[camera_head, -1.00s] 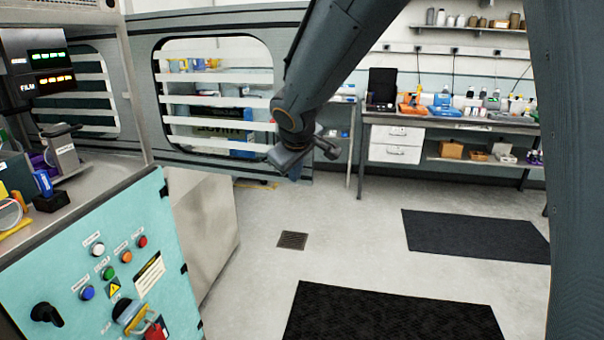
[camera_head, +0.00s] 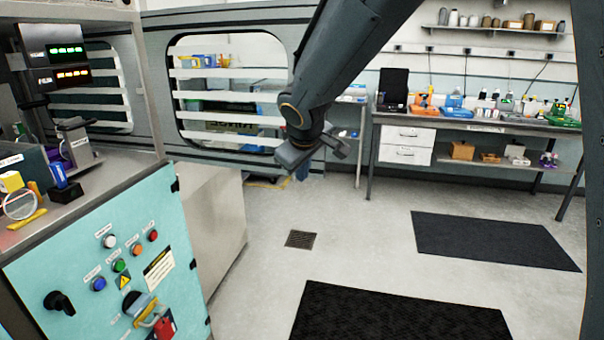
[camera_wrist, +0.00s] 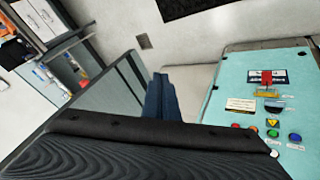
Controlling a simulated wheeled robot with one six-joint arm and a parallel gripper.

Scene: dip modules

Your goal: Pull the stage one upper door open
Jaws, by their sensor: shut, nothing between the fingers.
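A grey door panel (camera_head: 152,62) with a rounded window crossed by white slats stands beside the teal cabinet in the head view. I take it as the stage one upper door; it appears swung out into the room. My gripper (camera_head: 300,158) is in front of the panel's lower right part in the head view; contact cannot be told. In the wrist view my dark blue fingers (camera_wrist: 161,98) are together and empty, beside a grey panel (camera_wrist: 115,85). The black wrist housing hides the lower part of that view.
The teal control cabinet (camera_head: 70,255) with buttons, a black knob and a red padlock stands at lower left. A workbench (camera_head: 480,123) with supplies is at back right. Dark mats (camera_head: 490,240) and a drain (camera_head: 301,239) lie on otherwise clear floor.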

